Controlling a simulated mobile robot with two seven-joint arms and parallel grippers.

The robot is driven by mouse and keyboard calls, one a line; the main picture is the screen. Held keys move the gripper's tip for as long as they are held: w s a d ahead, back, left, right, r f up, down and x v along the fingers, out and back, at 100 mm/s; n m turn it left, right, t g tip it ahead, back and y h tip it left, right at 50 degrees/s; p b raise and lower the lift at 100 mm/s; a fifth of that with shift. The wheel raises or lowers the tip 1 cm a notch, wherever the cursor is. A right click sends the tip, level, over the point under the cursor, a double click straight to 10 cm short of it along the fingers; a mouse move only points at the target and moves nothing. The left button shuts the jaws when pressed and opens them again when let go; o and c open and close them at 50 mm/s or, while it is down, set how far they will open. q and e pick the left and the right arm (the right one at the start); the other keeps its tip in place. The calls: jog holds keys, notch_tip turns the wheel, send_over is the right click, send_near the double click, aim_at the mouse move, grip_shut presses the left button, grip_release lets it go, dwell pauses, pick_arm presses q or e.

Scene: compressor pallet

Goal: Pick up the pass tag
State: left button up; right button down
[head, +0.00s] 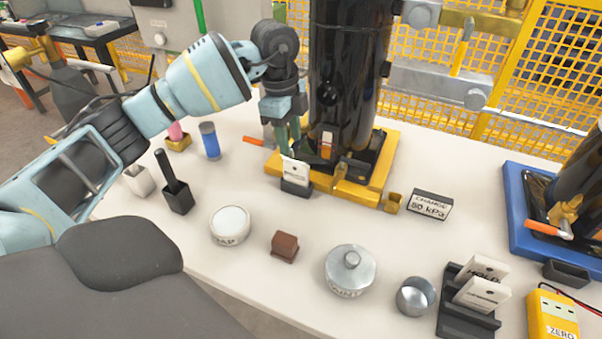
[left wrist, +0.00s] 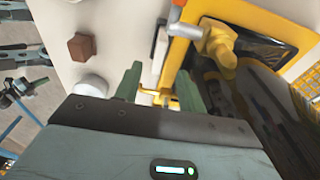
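A white tag (head: 295,171) with small dark print stands upright in a small black holder (head: 296,187), in front of the yellow base of the black cylinder. I cannot read its print. My left gripper (head: 287,146) is just above and behind this tag. In the left wrist view the gripper (left wrist: 159,72) is open, its two green fingers apart with nothing held between them. A pale upright edge, likely this tag (left wrist: 161,48), shows beyond the fingertips. Two more white tags, one behind (head: 487,270) and one in front (head: 481,293), stand in a black rack at the right. My right gripper is out of view.
The black cylinder (head: 343,70) on its yellow base (head: 378,165) stands close to the gripper. A brown block (head: 284,246), white round tin (head: 230,225), silver lidded tin (head: 350,268), and pressure sign (head: 430,204) stand nearby. White table lies clear between them.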

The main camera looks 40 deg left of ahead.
aim_at(296, 163)
pick_arm(q)
jog(key=shift+s+d+f, duration=0.1)
jog(key=shift+s+f, duration=0.05)
jog(key=shift+f, duration=0.15)
jog(key=shift+w+d+f+b, duration=0.1)
jog(key=shift+d+f, duration=0.1)
jog(key=shift+f, duration=1)
jog(key=shift+w+d+f+b, duration=0.1)
jog(key=shift+d+f, duration=0.15)
jog(key=shift+f, duration=0.9)
jog(key=shift+w+d+f+b, duration=0.1)
jog(key=shift+d+f, duration=0.1)
jog(key=shift+f, duration=1)
grip_shut()
